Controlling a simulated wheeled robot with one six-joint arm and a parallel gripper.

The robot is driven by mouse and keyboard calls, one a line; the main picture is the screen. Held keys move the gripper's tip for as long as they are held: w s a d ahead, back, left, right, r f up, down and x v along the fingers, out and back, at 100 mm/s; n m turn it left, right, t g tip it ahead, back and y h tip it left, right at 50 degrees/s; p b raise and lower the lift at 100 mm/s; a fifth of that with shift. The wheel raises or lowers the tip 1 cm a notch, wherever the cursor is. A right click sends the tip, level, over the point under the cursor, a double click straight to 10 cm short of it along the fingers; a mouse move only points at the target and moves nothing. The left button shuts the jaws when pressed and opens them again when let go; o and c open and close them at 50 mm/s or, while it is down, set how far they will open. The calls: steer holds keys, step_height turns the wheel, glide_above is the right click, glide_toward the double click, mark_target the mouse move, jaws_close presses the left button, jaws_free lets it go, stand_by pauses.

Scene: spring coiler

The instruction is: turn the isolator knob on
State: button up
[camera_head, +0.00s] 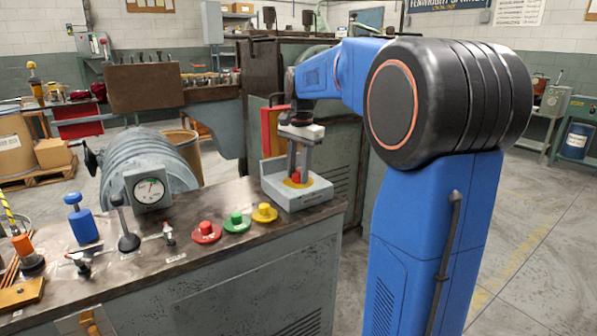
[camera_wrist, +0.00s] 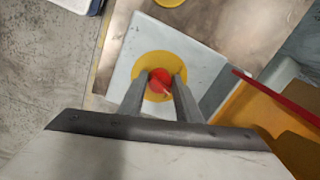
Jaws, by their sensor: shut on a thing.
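The isolator knob is a small red knob (camera_head: 296,177) on a yellow disc (camera_wrist: 153,57), set on top of a grey box (camera_head: 318,190) at the right end of the bench. In the wrist view the red knob (camera_wrist: 159,80) sits between the fingertips. My gripper (camera_head: 297,172) points straight down from above, with one finger on each side of the knob, and is shut on it. The fingers hide the knob's sides, and I cannot make out any pointer or on/off mark.
Red (camera_head: 206,231), green (camera_head: 236,221) and yellow (camera_head: 264,212) buttons line the bench front. Left of them stand a black-knobbed lever (camera_head: 126,236), a blue-handled control (camera_head: 82,222) and a dial gauge (camera_head: 150,190). A red and yellow panel (camera_head: 271,130) rises behind the box.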

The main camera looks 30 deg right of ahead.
steer(key=m, duration=0.5)
steer(key=shift+w+m, duration=0.1)
steer(key=shift+m, duration=0.2)
steer(key=shift+o, duration=0.2)
steer(key=o, duration=1)
